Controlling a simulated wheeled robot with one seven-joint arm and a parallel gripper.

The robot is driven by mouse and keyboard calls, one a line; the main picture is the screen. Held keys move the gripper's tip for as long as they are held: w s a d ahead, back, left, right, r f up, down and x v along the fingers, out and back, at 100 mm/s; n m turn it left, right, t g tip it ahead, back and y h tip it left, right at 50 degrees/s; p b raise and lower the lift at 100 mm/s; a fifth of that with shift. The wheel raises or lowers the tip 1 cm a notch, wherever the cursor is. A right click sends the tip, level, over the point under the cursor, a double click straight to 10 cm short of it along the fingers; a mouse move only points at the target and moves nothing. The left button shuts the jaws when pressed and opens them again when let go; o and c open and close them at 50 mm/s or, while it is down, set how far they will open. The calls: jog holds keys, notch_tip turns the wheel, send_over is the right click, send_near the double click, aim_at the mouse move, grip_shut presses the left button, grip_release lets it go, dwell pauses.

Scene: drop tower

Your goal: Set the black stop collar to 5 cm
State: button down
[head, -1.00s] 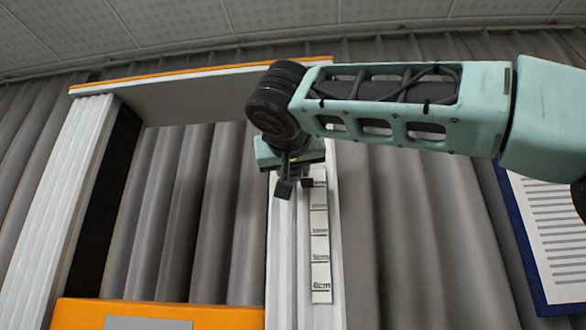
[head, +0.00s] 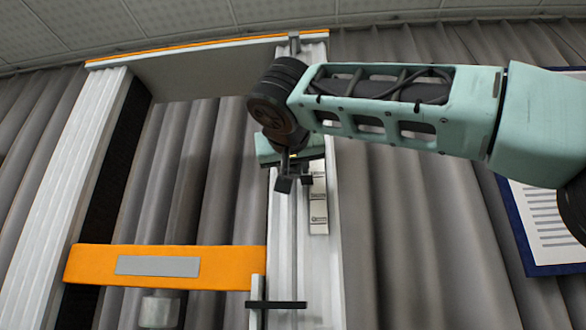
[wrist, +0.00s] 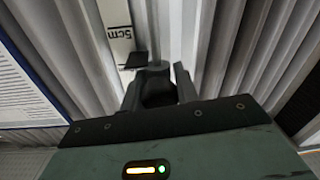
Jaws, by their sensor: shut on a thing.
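The black stop collar (wrist: 158,90) is mostly hidden between my fingers. My gripper (head: 292,185) is shut on it at the front of the right white upright. In the wrist view, my gripper (wrist: 158,98) has one finger on either side of the dark piece. A small black tab (wrist: 135,61) sticks out beside it, close to the 5cm label on the white scale strip (wrist: 118,30). The exact reading cannot be told.
An orange crossbeam (head: 90,265) with a grey plate spans the lower left. A black bar (head: 277,305) crosses the upright below my gripper. A grey block (head: 160,310) hangs under the beam. A blue-edged sheet (head: 545,225) is at the right.

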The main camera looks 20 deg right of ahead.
notch_tip(320, 180, down, 4)
jog(key=shift+r+b, duration=0.25)
jog(key=shift+b, duration=1)
jog(key=c, duration=1.1)
grip_release()
jog(key=shift+o, duration=0.2)
jog(key=shift+r, duration=0.1)
jog(key=shift+s+a, duration=0.1)
jog(key=b+v, duration=0.2)
jog(key=v, duration=1.5)
jog(key=shift+s, duration=0.1)
